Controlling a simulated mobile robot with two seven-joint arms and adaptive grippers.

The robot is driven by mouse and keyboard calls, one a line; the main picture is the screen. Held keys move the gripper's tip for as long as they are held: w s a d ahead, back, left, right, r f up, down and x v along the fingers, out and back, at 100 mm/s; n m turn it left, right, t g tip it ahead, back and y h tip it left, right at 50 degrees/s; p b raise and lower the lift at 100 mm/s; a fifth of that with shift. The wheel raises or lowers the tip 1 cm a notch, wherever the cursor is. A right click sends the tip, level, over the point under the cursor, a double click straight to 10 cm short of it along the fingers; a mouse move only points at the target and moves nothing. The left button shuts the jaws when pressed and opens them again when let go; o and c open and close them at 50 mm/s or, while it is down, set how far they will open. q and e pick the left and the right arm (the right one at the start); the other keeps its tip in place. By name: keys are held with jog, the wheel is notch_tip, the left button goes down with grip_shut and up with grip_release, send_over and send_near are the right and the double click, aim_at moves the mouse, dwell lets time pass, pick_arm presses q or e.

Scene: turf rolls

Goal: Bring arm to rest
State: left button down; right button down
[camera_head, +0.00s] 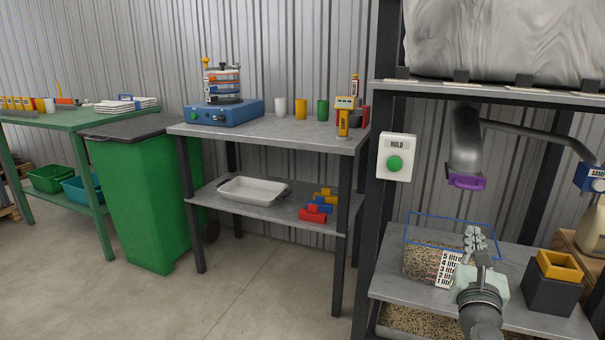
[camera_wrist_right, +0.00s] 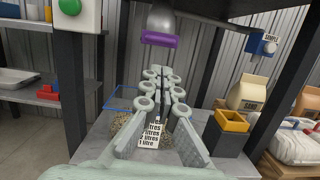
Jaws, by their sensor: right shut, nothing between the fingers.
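My right gripper (camera_head: 475,238) is shut and empty. In the head view it stands in front of a clear, blue-rimmed measuring container (camera_head: 428,262) and hides part of it. The container holds a speckled grainy material and bears a white scale label in litres (camera_head: 449,268). It sits on the grey lower shelf (camera_head: 395,285) of the dark rack. In the right wrist view the closed fingers (camera_wrist_right: 165,85) point away over the container, and the label (camera_wrist_right: 150,135) shows between the finger linkages. My left gripper is not in view.
A metal spout with a purple flap (camera_head: 467,182) hangs above the container. A green HOLD button box (camera_head: 396,158) is on the rack post. A dark box with a yellow top (camera_head: 556,270) stands right of the gripper. A workbench (camera_head: 270,133) and green bin (camera_head: 140,200) stand left.

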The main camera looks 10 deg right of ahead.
jog(key=s+a+f+m+g+y, duration=0.1)
jog(key=s+f+m+g, duration=0.3)
jog(key=f, duration=0.4)
jog(key=s+a+f+m+g+y, duration=0.1)
jog(key=s+a+f+m+g, duration=0.15)
jog(key=f+m, duration=0.5)
jog(key=s+a+f+m+g+y, duration=0.1)
jog(key=s+f+m+g, duration=0.25)
jog(key=f, duration=0.65)
jog(key=s+a+f+m+g+y, duration=0.4)
jog(key=s+a+f+m+y, duration=0.2)
jog(key=s+a+f+m, duration=0.5)
jog(key=s+f+m, duration=0.1)
jog(key=s+f, duration=0.1)
jog(key=s, duration=0.2)
jog(key=shift+f+m, duration=0.15)
jog(key=shift+m, duration=0.15)
jog(key=shift+a, duration=0.1)
